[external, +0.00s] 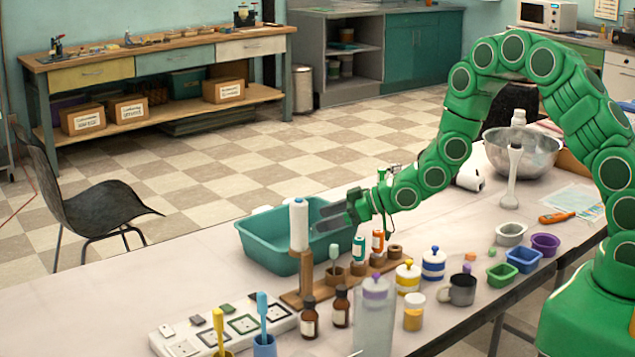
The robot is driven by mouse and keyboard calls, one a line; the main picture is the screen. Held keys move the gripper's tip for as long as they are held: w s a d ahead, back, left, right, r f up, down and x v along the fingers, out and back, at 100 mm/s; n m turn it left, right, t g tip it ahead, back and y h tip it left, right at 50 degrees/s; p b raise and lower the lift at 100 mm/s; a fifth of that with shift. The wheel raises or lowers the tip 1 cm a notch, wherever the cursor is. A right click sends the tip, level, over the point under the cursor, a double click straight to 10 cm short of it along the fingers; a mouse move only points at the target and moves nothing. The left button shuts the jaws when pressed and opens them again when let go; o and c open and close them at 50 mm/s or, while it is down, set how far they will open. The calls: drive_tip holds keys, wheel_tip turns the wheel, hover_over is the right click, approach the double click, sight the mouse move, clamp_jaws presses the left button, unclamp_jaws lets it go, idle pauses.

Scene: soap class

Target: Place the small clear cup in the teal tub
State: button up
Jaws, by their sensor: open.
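The teal tub (262,245) stands on the long table, left of the middle, with its open top facing up. My gripper (326,217) is at the tub's right side, its fingers pointing left over the rim and the opening. The fingers are apart, and I see nothing between them. I cannot make out a small clear cup for certain. Part of the tub's inside is hidden by its walls, the white spool and my gripper. A tall clear container (374,325) with a purple top stands at the table's front.
A white spool (299,225) on a wooden rack (307,285) stands close before the tub. Brown bottles, lidded jars, a grey mug (461,288) and small coloured tubs crowd the front and right. A metal bowl (525,150) is behind. The table left of the tub is clear.

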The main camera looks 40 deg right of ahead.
drive_tip(key=v, duration=0.7)
drive_tip(key=shift+d+r, duration=0.2)
drive_tip(key=shift+s, duration=0.15)
drive_tip(key=s+d+r+m+g+h, duration=0.2)
drive_tip(key=s+d+r+h, duration=0.35)
drive_tip(key=s+d, duration=0.3)
drive_tip(key=s+d+r+m+g+h, duration=0.35)
drive_tip(key=s+d+r, duration=0.35)
drive_tip(key=d, duration=0.3)
drive_tip(key=s+r+m+g, duration=0.1)
drive_tip(key=s+r+g, duration=0.1)
drive_tip(key=s, duration=0.8)
drive_tip(key=s+r+m+g, duration=0.1)
drive_tip(key=s+r, duration=0.3)
drive_tip(key=s, duration=0.6)
drive_tip(key=s+r+m+g, duration=0.1)
drive_tip(key=s+r+g, duration=0.1)
drive_tip(key=s, duration=0.8)
drive_tip(key=shift+s+d+r+g, duration=0.35)
drive_tip(key=shift+s+d+r, duration=0.1)
drive_tip(key=shift+r, duration=0.2)
drive_tip(key=shift+m, duration=0.25)
